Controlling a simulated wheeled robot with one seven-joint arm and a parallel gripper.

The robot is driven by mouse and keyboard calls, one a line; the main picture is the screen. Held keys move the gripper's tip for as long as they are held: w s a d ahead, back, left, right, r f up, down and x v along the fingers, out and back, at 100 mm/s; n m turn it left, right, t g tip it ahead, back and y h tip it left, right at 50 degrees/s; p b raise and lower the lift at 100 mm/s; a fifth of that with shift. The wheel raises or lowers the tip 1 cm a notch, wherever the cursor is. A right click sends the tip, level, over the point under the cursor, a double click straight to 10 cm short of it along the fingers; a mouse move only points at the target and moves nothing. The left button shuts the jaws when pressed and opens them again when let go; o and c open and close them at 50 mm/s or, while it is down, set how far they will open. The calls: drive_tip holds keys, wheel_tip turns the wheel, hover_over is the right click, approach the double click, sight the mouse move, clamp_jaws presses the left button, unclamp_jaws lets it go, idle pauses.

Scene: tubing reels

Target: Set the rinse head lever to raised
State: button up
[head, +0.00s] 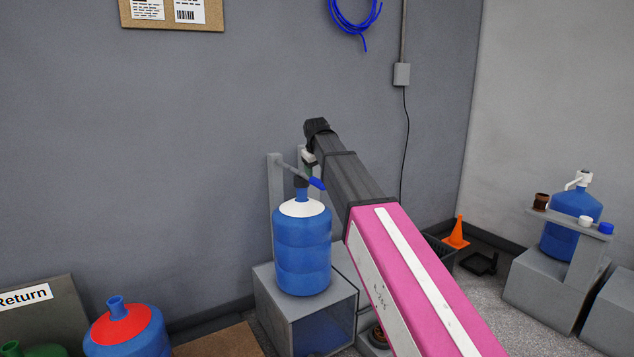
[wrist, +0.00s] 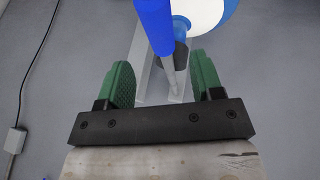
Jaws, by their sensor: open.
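The rinse head lever has a grey rod and a blue handle (head: 317,184). In the head view its rod (head: 288,168) slopes down from a grey upright post to the handle, just above a bottle. The handle also shows in the wrist view (wrist: 155,22), with the rod reaching back between my green fingers. My gripper (wrist: 162,65) is open, one finger on each side of the rod, with gaps visible. A dark rinse head (head: 301,181) sits over the bottle neck.
A blue bottle with a white collar (head: 302,250) stands under the lever on a grey box (head: 268,303). The grey wall (head: 150,150) is close behind. A red-collared bottle (head: 126,325) stands at lower left. Another bottle stand (head: 545,285) and an orange cone (head: 457,235) are at right.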

sight(316, 179)
drive_tip(key=x, duration=0.6)
drive_tip(key=shift+w+f, duration=0.15)
drive_tip(key=shift+f, duration=0.2)
clamp_jaws()
